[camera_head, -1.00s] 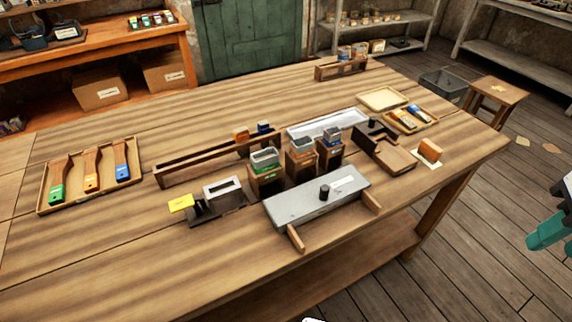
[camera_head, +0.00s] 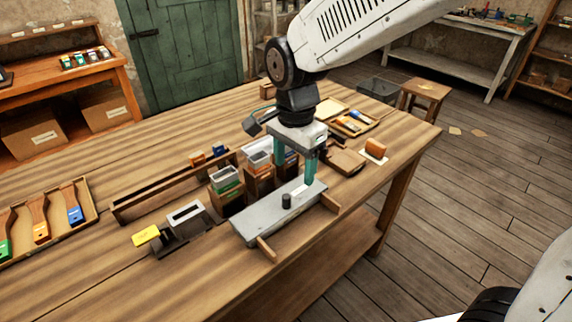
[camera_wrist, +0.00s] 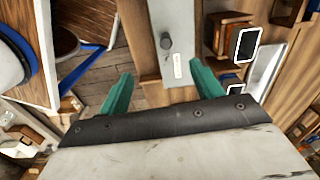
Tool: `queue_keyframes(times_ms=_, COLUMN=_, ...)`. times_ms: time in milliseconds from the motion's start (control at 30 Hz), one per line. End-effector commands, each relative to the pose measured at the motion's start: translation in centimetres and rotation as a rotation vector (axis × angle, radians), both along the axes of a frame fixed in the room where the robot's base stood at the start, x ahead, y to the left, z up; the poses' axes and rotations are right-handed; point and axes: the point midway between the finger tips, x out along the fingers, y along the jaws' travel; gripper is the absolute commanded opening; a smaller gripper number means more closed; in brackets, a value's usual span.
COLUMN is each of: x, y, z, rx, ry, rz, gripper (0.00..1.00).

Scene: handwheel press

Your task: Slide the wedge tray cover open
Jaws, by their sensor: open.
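The wedge tray cover appears to be the long grey slab (camera_head: 255,225) lying near the table's front edge. It carries an upright dark knob (camera_head: 286,201) and a pale label; two short wooden rails stick out at its front. My gripper (camera_head: 295,175) is open above the slab's far right end, fingers pointing down. Whether a fingertip touches the slab is unclear. In the wrist view, the slab (camera_wrist: 178,15) and knob (camera_wrist: 166,41) show ahead between the open teal fingers (camera_wrist: 162,70). The knob is not gripped. The tray's inside is hidden.
Wooden boxes with tins (camera_head: 227,190) stand close behind the slab. A grey holder with a yellow tag (camera_head: 146,235) sits to its left. An orange block (camera_head: 376,148) is at the right.

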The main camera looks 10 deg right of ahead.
Motion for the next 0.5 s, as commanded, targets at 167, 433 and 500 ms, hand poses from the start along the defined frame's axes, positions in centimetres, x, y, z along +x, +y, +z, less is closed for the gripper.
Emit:
queue_keyframes(times_ms=167, x=0.6, y=1.6, z=-1.8, rx=-0.004, ry=0.007, rz=-0.053, gripper=0.65)
queue_keyframes(times_ms=433, x=0.5, y=1.5, z=-6.9, rx=-0.004, ry=0.009, rz=-0.057, gripper=0.65)
queue_keyframes(times_ms=500, x=0.5, y=1.5, z=-8.2, rx=-0.004, ry=0.009, rz=-0.057, gripper=0.65)
